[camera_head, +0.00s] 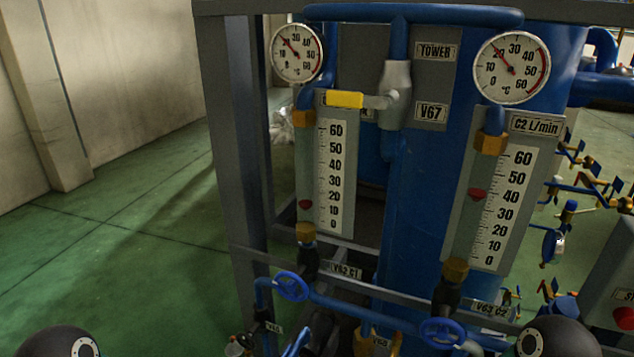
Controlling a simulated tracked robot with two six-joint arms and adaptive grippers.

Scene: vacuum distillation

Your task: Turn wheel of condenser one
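The blue handwheel (291,286) of condenser one sits low on the left pipe, beside the label V62 C1 (345,271). Nothing is seen touching it. Above it stands the left flow meter (333,180), with its red float (305,204) between the 10 and 20 marks. A second blue handwheel (443,332) sits lower right, by a label ending in C2 (490,309). Dark rounded parts of my arms show at the bottom left and bottom right corners. Neither gripper can be made out in this view.
A grey upright post (236,150) and a cross rail (300,264) frame the panel. A yellow-handled valve (344,99) and two dial gauges are above. The right flow meter (503,207) stands beside the blue tower. Green floor (110,240) is clear at left.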

